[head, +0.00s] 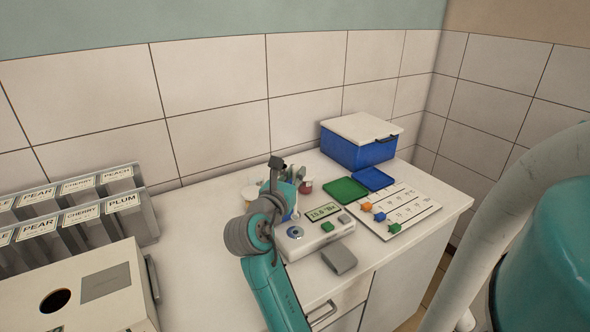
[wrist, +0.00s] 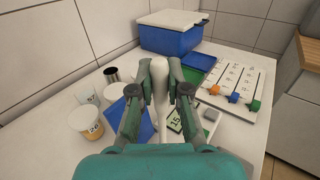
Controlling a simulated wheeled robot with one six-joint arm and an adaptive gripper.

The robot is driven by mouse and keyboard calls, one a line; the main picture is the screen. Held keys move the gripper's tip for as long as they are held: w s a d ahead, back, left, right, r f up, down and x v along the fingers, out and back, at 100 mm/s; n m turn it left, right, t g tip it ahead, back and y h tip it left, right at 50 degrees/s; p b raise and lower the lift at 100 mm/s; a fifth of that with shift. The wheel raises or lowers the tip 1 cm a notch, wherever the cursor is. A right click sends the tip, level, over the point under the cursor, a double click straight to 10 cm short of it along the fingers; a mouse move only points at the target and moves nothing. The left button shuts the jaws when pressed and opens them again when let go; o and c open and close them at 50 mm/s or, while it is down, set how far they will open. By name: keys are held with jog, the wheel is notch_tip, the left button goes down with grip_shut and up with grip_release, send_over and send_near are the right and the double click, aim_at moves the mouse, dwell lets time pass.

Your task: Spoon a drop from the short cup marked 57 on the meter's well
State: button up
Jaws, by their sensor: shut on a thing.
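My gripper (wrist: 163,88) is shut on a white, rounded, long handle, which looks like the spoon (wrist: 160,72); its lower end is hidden. In the head view my gripper (head: 282,172) is over the counter behind the meter (head: 325,235). The meter is white, with a lit display that seems to start with 15 and a round blue-ringed well (head: 295,232). In the wrist view its display (wrist: 176,121) shows just right of the handle. A short cup (wrist: 86,124) with a label and another cup (wrist: 87,97) stand at left; I cannot read 57 on either.
A blue box with white lid (head: 360,140), green tray (head: 345,190), blue tray (head: 373,179) and a white board (head: 410,212) with coloured sliders are at right. Labelled dispensers (head: 85,210) stand at left.

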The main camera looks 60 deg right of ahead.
aim_at(295, 166)
jog(key=shift+f, duration=2.25)
jog(key=shift+r, duration=4)
